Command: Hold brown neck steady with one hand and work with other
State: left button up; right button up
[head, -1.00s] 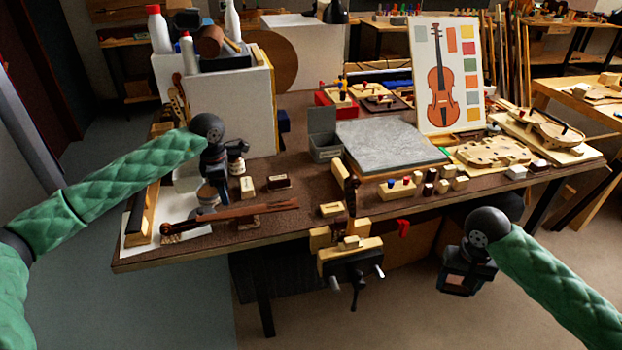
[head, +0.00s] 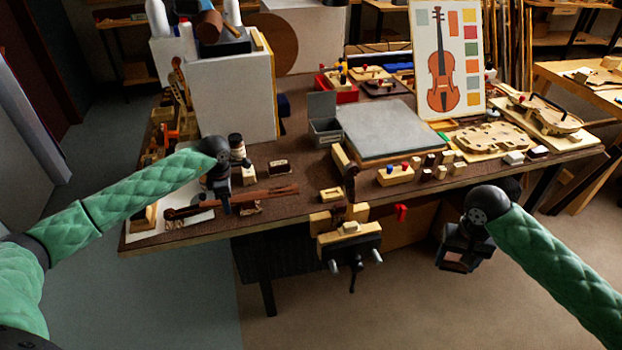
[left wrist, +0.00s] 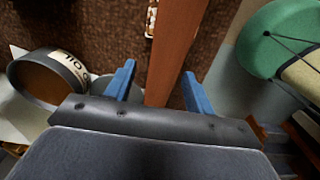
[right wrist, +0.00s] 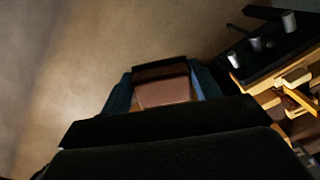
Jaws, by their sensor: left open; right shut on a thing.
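The brown neck (head: 270,193) lies along the left front of the bench on small supports. My left gripper (head: 225,208) is open right over it. In the left wrist view the neck (left wrist: 172,50) runs between the two blue fingers of my left gripper (left wrist: 156,80), with a gap on each side; the hand hides its near part. My right gripper (head: 457,264) is out in front of the bench, to the right of the vise. In the right wrist view it (right wrist: 163,82) is shut on a small brownish block (right wrist: 165,93).
The vise (head: 350,245) at the front edge grips wooden pieces, with a dark upright part above. An oil jar (left wrist: 50,75) stands close to the left of my left gripper. A grey slab (head: 390,130) lies mid-bench. Open floor surrounds my right gripper.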

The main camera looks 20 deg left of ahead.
pick_arm(q)
jog(key=shift+f, duration=0.55)
grip_shut()
jog(key=shift+r, duration=0.25)
dwell(1.4)
